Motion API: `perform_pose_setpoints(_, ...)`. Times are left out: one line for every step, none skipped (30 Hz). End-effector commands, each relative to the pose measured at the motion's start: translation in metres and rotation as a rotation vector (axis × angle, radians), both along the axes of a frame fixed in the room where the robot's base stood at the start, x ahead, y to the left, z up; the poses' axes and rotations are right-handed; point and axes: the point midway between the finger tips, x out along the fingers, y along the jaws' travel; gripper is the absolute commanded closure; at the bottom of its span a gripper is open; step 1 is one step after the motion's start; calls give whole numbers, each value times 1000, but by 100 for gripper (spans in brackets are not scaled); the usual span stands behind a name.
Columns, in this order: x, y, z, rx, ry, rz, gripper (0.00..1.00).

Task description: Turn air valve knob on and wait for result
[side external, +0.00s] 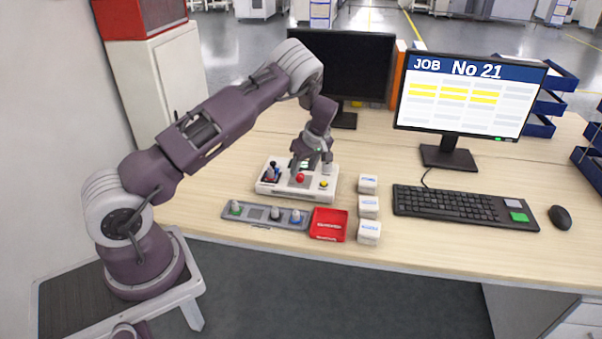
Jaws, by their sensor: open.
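A white control box (262,191) stands on the wooden desk. It carries a red button (300,178), a yellow button (324,184) and a dark section with small upright parts (270,173) at its left. My gripper (311,167) is open and points down over the back right part of the box. It hides part of the box top, and I cannot tell whether it touches anything there. I cannot tell which part is the air valve knob. No result is readable on the box.
In front lie a grey strip (255,213) with several small knobs and a red tray (328,226). White boxes (368,207) stand to the right. A keyboard (455,207), a mouse (560,217) and a lit "JOB No 21" monitor (470,95) are further right. A dark monitor (345,65) stands behind.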

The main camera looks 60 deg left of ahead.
Motion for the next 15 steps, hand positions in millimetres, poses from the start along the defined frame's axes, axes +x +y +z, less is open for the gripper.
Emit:
perform_pose_setpoints(-1,4,-9,0,1,1,53)
perform_pose_setpoints(-1,6,-15,-1,1,2,53)
perform_pose_setpoints(-1,9,-20,-1,0,2,53)
perform_pose_setpoints(0,10,-24,-1,0,2,53)
perform_pose_setpoints(0,11,-26,-1,0,1,53)
perform_pose_setpoints(0,12,-29,-1,-1,1,53)
perform_pose_setpoints(0,13,-31,-1,-1,1,53)
perform_pose_setpoints(0,14,-32,-1,-1,1,53)
perform_pose_setpoints(0,14,-33,-1,-1,1,53)
perform_pose_setpoints(0,14,-33,-1,-1,1,53)
perform_pose_setpoints(0,14,-33,-1,-1,1,53)
perform_pose_setpoints(0,14,-33,-1,-1,1,53)
perform_pose_setpoints(0,14,-33,-1,-1,1,53)
perform_pose_setpoints(0,14,-33,-1,-1,1,53)
perform_pose_setpoints(0,14,-33,-1,-1,1,57)
